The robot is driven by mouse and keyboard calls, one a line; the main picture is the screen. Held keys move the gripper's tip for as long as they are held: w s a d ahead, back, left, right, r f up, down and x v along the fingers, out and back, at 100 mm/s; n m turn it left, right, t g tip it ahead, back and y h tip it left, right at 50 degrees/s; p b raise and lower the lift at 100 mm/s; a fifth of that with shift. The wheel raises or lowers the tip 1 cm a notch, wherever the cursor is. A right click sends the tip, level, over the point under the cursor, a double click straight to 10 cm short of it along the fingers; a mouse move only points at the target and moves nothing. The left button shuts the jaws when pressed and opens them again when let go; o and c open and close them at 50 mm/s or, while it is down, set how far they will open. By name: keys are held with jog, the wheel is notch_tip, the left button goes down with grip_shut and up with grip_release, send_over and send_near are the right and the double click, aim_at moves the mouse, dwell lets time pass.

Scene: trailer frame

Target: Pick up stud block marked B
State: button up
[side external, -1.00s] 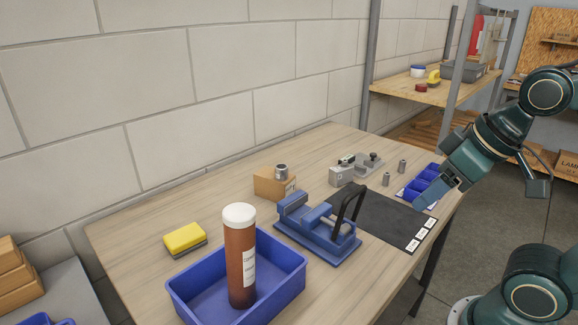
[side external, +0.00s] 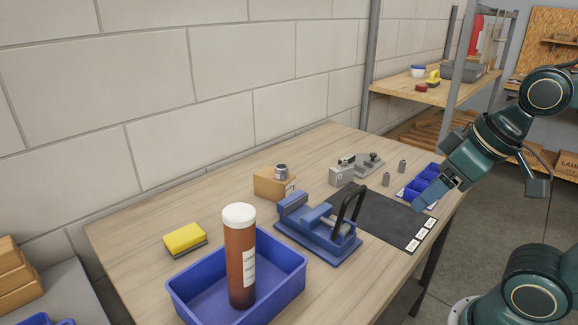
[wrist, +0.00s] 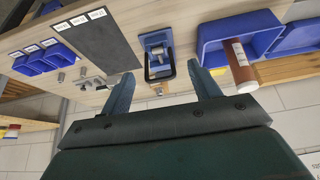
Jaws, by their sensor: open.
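No letter B is readable on any block. A tan block with a grey metal stud on top (side external: 274,185) stands on the table behind the blue vise. A grey block (side external: 342,175) and a grey piece with a knob (side external: 370,163) stand farther right, near the back edge. Small grey cylinders (side external: 386,179) stand beside them. My gripper (side external: 425,203) is over the right end of the table, near the dark mat, apart from all of these. In the wrist view my gripper (wrist: 162,85) has its fingers spread, with nothing held between them.
The blue vise (side external: 318,235) with its raised black handle stands mid-table. A dark mat (side external: 380,213) with white labels lies to its right, near blue bins (side external: 424,181). A blue tray (side external: 185,292) holds a brown bottle (side external: 241,262). A yellow sponge (side external: 184,238) lies left.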

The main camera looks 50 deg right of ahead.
jog(key=w+d+r+n+g, duration=0.1)
jog(key=w+d+r+n, duration=0.15)
jog(key=w, duration=0.35)
jog(key=w+d+r+n+g, duration=0.1)
jog(key=w+d+r+n, duration=0.15)
jog(key=w, duration=0.35)
jog(key=n+g, duration=0.4)
jog(key=n, duration=0.6)
send_over(341, 167)
notch_tip(341, 167, down, 14)
jog(key=shift+w+d+f, duration=0.15)
jog(key=shift+w+d, duration=0.05)
jog(key=shift+w, duration=0.1)
jog(key=shift+f, duration=0.1)
jog(key=shift+s+a+f, duration=0.1)
jog(key=shift+f, duration=2)
jog(key=shift+s+f, duration=0.1)
jog(key=shift+f, duration=2)
